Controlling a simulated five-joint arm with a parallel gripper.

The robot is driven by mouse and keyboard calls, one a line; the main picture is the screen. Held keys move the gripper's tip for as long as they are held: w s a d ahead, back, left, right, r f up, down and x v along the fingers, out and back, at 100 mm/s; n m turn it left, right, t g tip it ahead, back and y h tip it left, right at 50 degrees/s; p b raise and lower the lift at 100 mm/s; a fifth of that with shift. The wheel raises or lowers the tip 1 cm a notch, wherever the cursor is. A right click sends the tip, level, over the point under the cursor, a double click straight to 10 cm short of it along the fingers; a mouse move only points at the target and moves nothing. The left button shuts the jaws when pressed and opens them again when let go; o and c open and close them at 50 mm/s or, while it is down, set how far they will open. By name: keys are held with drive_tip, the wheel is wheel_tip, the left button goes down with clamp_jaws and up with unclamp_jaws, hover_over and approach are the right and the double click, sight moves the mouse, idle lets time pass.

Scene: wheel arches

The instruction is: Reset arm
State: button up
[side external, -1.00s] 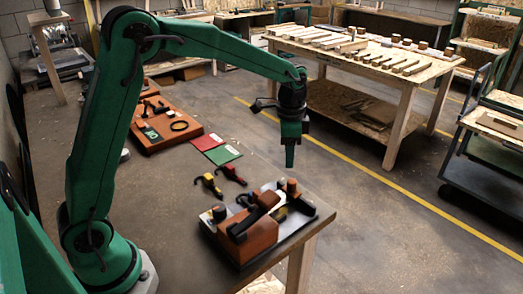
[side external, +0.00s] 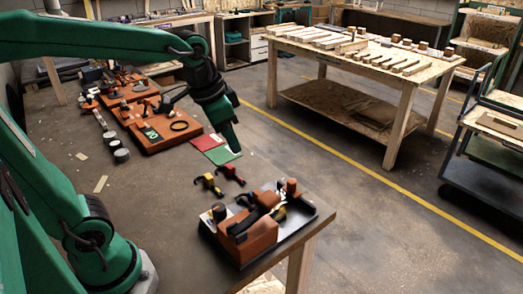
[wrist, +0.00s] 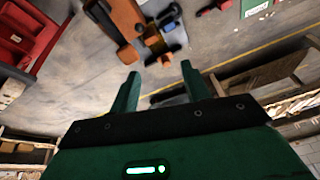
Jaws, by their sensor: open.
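My gripper (side external: 236,150) is up in the air in the side external view, pointing down above the workbench near the red and green cards. In the wrist view its two green fingers (wrist: 160,82) are spread apart with nothing between them. An orange block assembly (side external: 247,236) sits on a dark tray (side external: 288,237) at the bench's near right corner. The block assembly also shows at the top of the wrist view (wrist: 123,18), beyond the fingers.
A red card (side external: 206,142) and a green card (side external: 222,155) lie flat on the bench. Two small clamps, one yellow (side external: 208,184) and one red (side external: 231,174), lie before the tray. An orange board (side external: 165,132) with parts is at the left. A wooden table (side external: 375,55) stands behind, across open floor.

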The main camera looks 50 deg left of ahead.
drive_tip(key=s+f+n+t, duration=0.1)
drive_tip(key=s+n+t, duration=0.1)
drive_tip(key=s, duration=0.7)
drive_tip(key=shift+a+n, duration=0.35)
drive_tip(key=shift+n, duration=0.15)
